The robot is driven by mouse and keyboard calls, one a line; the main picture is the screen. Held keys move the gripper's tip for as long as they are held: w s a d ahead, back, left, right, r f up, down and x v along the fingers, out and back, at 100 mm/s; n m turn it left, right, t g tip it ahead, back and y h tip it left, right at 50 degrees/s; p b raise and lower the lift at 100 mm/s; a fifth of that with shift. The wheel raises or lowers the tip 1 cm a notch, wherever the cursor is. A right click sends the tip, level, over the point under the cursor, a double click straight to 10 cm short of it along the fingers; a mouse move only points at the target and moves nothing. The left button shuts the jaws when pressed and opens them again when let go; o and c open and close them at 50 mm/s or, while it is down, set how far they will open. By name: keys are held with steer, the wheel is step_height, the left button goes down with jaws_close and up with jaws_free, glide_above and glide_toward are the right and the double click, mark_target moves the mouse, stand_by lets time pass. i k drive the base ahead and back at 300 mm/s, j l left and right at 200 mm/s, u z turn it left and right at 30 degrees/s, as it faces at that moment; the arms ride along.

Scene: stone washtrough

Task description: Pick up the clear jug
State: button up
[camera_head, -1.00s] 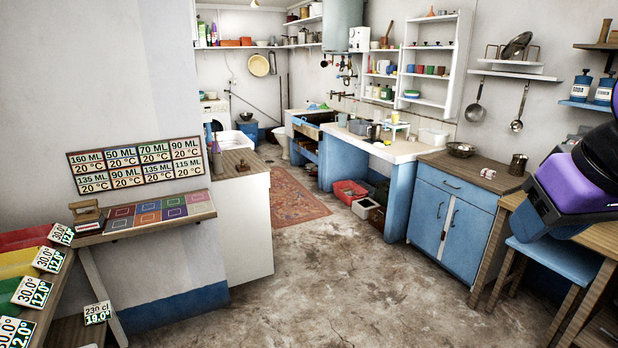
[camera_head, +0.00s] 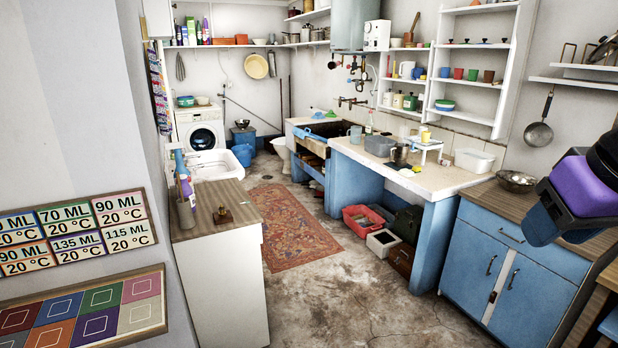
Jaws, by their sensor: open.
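No jug can be told for certain as the clear one. A grey-blue mug or jug (camera_head: 355,134) stands by the sink's near right edge. A white jug (camera_head: 406,69) is on the wall shelf above. My gripper (camera_head: 543,226), purple and black, hangs at the right edge in front of the blue cabinet, far from these vessels. It is open and appears empty; its fingertips are hard to make out.
The blue cabinet (camera_head: 515,265) and worktop (camera_head: 425,171) line the right. A white cabinet (camera_head: 222,290) stands at left. Open floor with a red rug (camera_head: 290,228) lies between them. A red crate (camera_head: 362,218) and boxes sit under the worktop.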

mark_target(357, 131)
steer(key=i, duration=2.55)
steer(key=i+u, duration=0.1)
steer(key=i, duration=1.2)
steer(key=i+l, duration=0.2)
steer(key=i, duration=1.05)
